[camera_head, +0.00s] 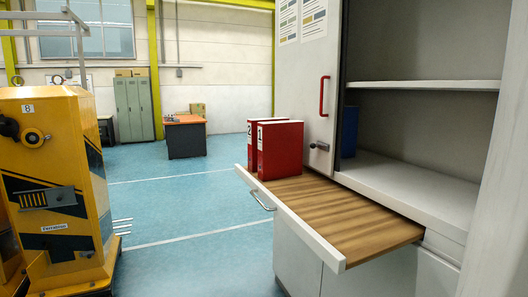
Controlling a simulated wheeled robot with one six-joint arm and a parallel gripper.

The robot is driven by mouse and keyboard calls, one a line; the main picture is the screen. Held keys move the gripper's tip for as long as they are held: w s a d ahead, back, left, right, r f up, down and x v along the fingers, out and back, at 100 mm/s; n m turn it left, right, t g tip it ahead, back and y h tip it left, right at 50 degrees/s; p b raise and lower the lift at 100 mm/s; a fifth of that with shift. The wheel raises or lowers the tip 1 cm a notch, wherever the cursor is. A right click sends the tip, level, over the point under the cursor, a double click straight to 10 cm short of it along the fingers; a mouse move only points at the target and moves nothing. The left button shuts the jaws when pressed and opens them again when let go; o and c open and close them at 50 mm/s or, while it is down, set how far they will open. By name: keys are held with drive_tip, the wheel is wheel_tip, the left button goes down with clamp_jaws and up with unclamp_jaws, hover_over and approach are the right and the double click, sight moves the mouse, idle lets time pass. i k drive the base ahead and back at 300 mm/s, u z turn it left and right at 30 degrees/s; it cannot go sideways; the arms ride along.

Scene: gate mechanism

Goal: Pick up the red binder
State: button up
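Two red binders stand upright side by side on a pulled-out wooden shelf (345,218) with a white front edge. The nearer red binder (282,150) has a white spine label marked 1. The farther red binder (252,145) is partly hidden behind it, and its spine label is marked 2. My gripper is not in view.
The white cabinet (420,185) has open shelves on the right and a door (308,70) with a red handle. A blue object (349,132) is inside. A yellow machine (60,180) stands at left. Blue floor (180,225) between is clear. An orange-topped desk (185,138) stands farther back.

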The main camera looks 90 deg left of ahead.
sight(279, 144)
drive_tip(key=u, duration=3)
drive_tip(key=i, duration=2.15)
